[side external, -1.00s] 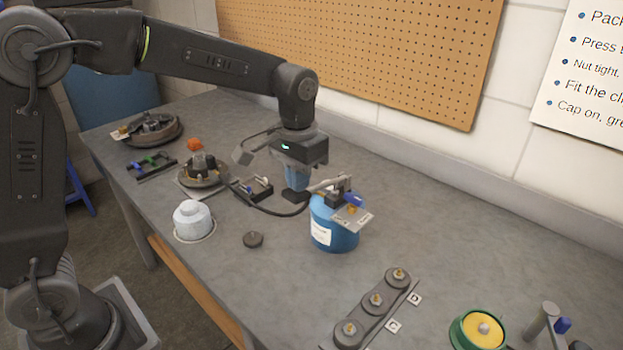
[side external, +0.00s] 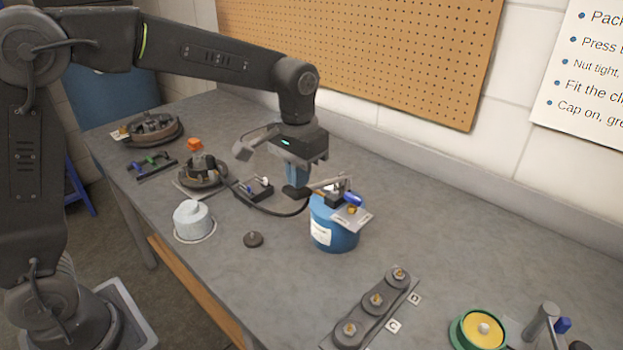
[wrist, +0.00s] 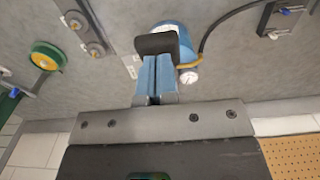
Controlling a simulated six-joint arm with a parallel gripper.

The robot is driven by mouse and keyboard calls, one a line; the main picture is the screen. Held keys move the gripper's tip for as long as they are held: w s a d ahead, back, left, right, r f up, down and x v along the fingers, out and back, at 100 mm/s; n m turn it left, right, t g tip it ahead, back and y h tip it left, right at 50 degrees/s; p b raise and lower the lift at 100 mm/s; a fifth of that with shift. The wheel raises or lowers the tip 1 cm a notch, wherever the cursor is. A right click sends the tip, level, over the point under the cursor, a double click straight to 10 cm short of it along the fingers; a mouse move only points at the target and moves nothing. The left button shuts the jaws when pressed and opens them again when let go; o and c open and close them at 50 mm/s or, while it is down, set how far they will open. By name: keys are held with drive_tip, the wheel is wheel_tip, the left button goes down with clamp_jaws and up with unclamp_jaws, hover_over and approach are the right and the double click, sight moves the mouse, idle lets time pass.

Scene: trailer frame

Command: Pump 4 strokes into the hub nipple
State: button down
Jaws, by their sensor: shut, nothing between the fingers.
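A blue grease pump can (side external: 333,238) stands on the bench with a white label. Its grey lever (side external: 325,183) reaches left to a black end pad (side external: 295,192). My gripper (side external: 297,181) is shut and empty, with its blue fingers right above the pad; contact is unclear. In the wrist view the shut fingers (wrist: 157,62) overlap the black pad (wrist: 156,43), with a round gauge (wrist: 188,77) beside them. A black hose (side external: 270,212) curves from the can to a dark hub assembly (side external: 203,174). The nipple itself is too small to make out.
A grey-white lidded pot (side external: 192,220) and a black cap (side external: 253,240) lie left of the can. A strip with several brass fittings (side external: 372,305) and a green-yellow tin (side external: 480,330) lie right. The bench behind the can is clear.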

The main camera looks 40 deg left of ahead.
sight(295, 196)
drive_tip(key=shift+s+f, duration=0.3)
drive_tip(key=shift+f, duration=0.7)
drive_tip(key=shift+s+f, duration=0.2)
drive_tip(key=shift+f, duration=0.95)
